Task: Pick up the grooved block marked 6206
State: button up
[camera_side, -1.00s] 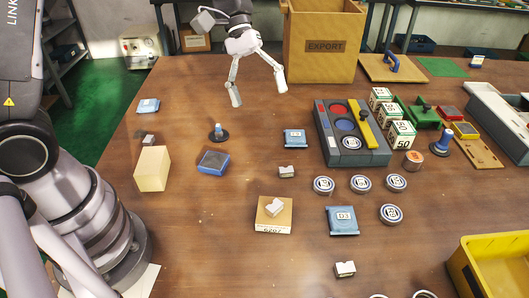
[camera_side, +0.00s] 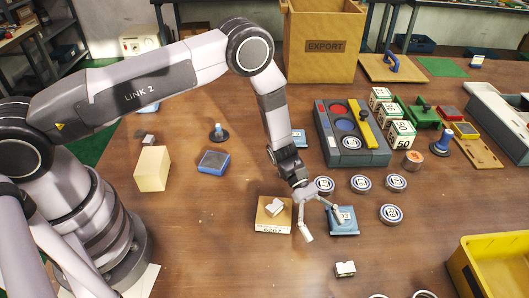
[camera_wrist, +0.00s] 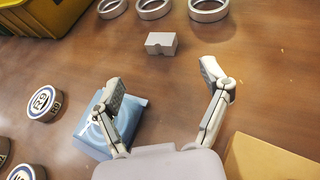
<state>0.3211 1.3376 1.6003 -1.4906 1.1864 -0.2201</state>
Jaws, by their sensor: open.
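A small pale grooved block (camera_side: 345,269) lies alone on the table at the front centre in the side view. In the wrist view it is the grey block (camera_wrist: 161,43) ahead of my fingers; no marking is readable on it. Another pale grooved block (camera_side: 275,206) sits on a cardboard box (camera_side: 272,228), whose front label is too small to read surely. A third small block (camera_side: 148,139) lies at the far left. My gripper (camera_side: 324,229) is open and empty between the box and a blue packet (camera_side: 346,228). In the wrist view my gripper (camera_wrist: 163,80) has nothing between its fingers.
Ring bearings (camera_side: 390,214) lie to the right; more rings (camera_wrist: 154,8) lie beyond the grey block. A yellow bin (camera_side: 495,240) stands front right. The blue packet (camera_wrist: 88,132) is close to one finger, the box (camera_wrist: 270,158) beyond the other.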

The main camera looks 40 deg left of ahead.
aim_at(346, 267)
jog(key=x, duration=0.8)
jog(key=shift+s+d, duration=0.15)
jog(key=shift+d, duration=0.1)
jog(key=c, duration=1.3)
jog(key=shift+r, duration=0.1)
